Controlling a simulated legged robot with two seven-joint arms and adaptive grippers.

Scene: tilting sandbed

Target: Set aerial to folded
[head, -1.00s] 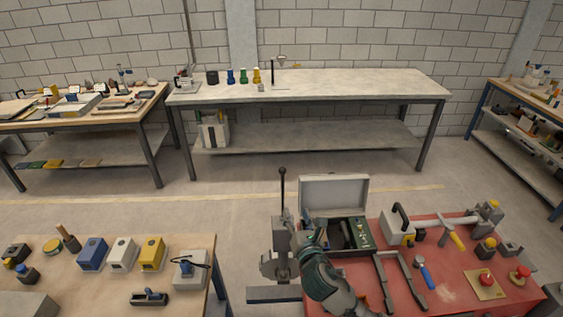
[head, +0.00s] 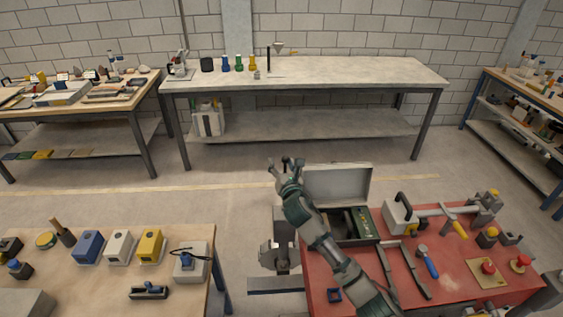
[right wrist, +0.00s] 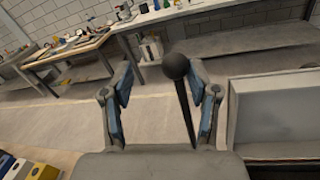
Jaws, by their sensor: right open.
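The aerial looks to be a dark thin rod with a round black ball tip (right wrist: 176,66), upright in the right wrist view. My right gripper (head: 285,163) is open and raised at the left of the open case (head: 338,184). In the right wrist view its two fingers (right wrist: 160,72) stand apart, with the ball and rod seen between them, nearer the right finger. I cannot tell whether a finger touches the rod. In the head view my gripper and arm hide most of the rod. My left gripper is not in view.
A grey machine (head: 277,257) stands at the red table's (head: 323,276) left edge. The red table also holds a grey two-armed piece (head: 415,283), a blue-handled tool (head: 431,267) and red buttons (head: 488,267). A wooden bench (head: 95,298) stands at left. Floor lies between.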

